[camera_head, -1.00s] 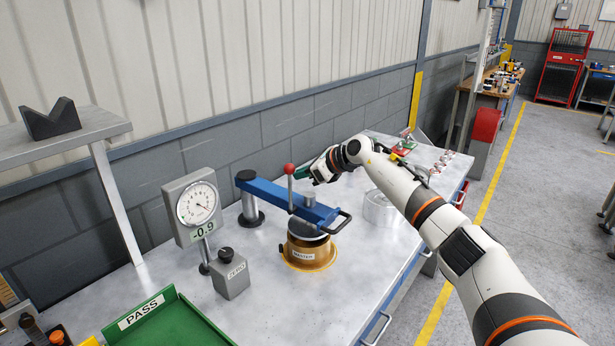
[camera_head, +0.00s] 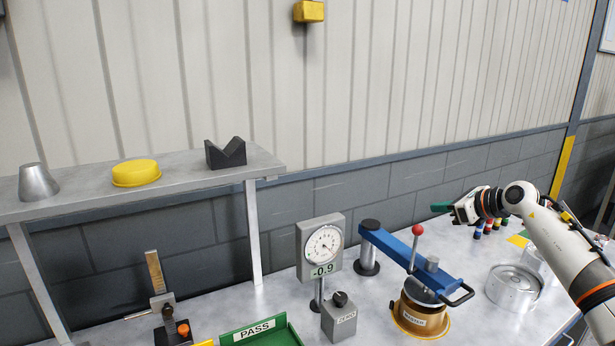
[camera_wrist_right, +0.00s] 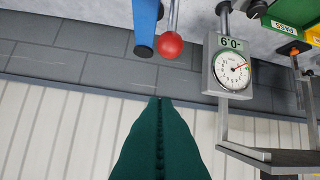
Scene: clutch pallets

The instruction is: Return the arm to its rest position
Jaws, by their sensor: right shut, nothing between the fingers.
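My right arm (camera_head: 560,240) comes in from the right in the head view. Its gripper (camera_head: 441,207), with green fingers, is held above the back of the bench, to the right of the red ball-topped lever (camera_head: 417,230). In the right wrist view the green fingers (camera_wrist_right: 158,140) are pressed together with nothing between them. The blue clamp arm (camera_head: 415,259) and the brass master part (camera_head: 420,317) stand below and left of the gripper, apart from it. My left gripper is not in view.
A dial gauge (camera_head: 323,244) reading -0.9 and a ZERO box (camera_head: 339,318) stand left of the clamp. A green PASS tray (camera_head: 285,336) is at the front. A metal ring part (camera_head: 514,288) lies to the right. A shelf (camera_head: 70,203) stands at the left.

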